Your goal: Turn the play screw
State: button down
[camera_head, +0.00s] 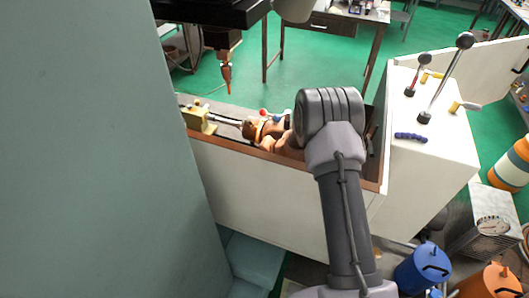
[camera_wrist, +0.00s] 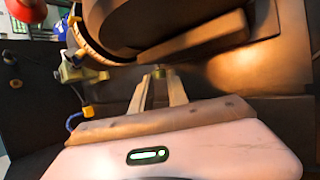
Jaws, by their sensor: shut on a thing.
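In the wrist view my gripper (camera_wrist: 157,80) has its two pale fingers closed around a small brassy screw head (camera_wrist: 159,71), which I take to be the play screw. The screw sits at the lower edge of the large dark brown round body of the indexing chuck (camera_wrist: 150,25). A graduated ring (camera_wrist: 86,42) shows at the chuck's left side. In the head view the copper-brown chuck (camera_head: 262,131) lies on the machine bed, partly hidden by my arm. My gripper and the screw are hidden there behind my arm.
A brass-coloured block (camera_head: 198,118) stands on the bed to the left of the chuck. A drill-like spindle (camera_head: 227,75) hangs above. A white cabinet with levers (camera_head: 424,118) stands to the right. The bed's front wall (camera_head: 255,185) runs below the chuck.

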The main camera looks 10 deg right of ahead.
jog(key=shift+a+r+g+h+p, duration=0.15)
jog(key=shift+r+g+h+p, duration=0.2)
jog(key=shift+r+p, duration=0.6)
jog(key=shift+f+h+p, duration=0.25)
jog(key=shift+f+p, duration=0.1)
jog(key=shift+p, duration=0.9)
jog(key=shift+w+f+g+h+p, duration=0.2)
jog(key=shift+g+h+p, duration=0.15)
jog(key=shift+p, duration=0.9)
jog(key=shift+f+n, duration=0.25)
jog(key=shift+n, duration=0.05)
jog(key=c, duration=1.3)
grip_release()
jog(key=v, duration=1.7)
jog(key=shift+s+r, duration=0.1)
jog(key=shift+s, duration=0.15)
